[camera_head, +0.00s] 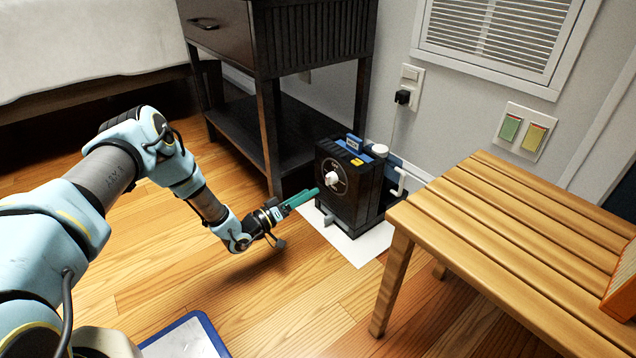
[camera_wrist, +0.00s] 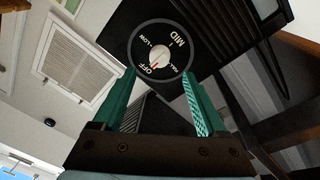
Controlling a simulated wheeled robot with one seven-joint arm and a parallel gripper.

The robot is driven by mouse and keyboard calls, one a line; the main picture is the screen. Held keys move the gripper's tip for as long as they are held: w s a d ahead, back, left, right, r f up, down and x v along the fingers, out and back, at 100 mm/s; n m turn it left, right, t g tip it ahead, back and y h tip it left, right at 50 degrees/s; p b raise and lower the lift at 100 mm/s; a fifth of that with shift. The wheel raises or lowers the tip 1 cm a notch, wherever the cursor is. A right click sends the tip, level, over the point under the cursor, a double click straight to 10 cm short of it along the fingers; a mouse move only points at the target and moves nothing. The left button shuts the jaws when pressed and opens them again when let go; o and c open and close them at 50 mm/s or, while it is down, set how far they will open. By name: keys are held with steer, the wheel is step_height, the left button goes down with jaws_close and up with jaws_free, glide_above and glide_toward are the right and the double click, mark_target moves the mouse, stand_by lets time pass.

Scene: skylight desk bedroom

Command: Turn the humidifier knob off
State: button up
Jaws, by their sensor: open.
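The humidifier (camera_head: 362,208) is a black box on a white sheet on the floor, between the dark nightstand and the wooden bench. Its white knob (camera_head: 332,179) sits on a round dial on the front face. In the wrist view, the knob (camera_wrist: 160,57) is ringed by OFF, LOW, MID and another label. A small red mark on the knob shows near the OFF lettering. My gripper (camera_head: 315,192) has green fingers and points at the front face, near the knob. In the wrist view, my gripper (camera_wrist: 158,75) is open and empty, its fingertips spread below the dial's centre.
The dark nightstand (camera_head: 265,95) stands behind and left of the humidifier. The slatted wooden bench (camera_head: 480,215) is close on the right. A wall outlet with a black plug (camera_head: 403,97) is behind. The wooden floor (camera_head: 270,310) in front is clear, with a blue-edged board at the bottom.

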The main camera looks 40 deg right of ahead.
steer(key=shift+w+a+f+p, duration=0.1)
steer(key=shift+a+p, duration=0.05)
steer(key=shift+a, duration=0.75)
steer(key=shift+a+f+p, duration=0.1)
steer(key=shift+a+p, duration=0.05)
steer(key=shift+a, duration=0.7)
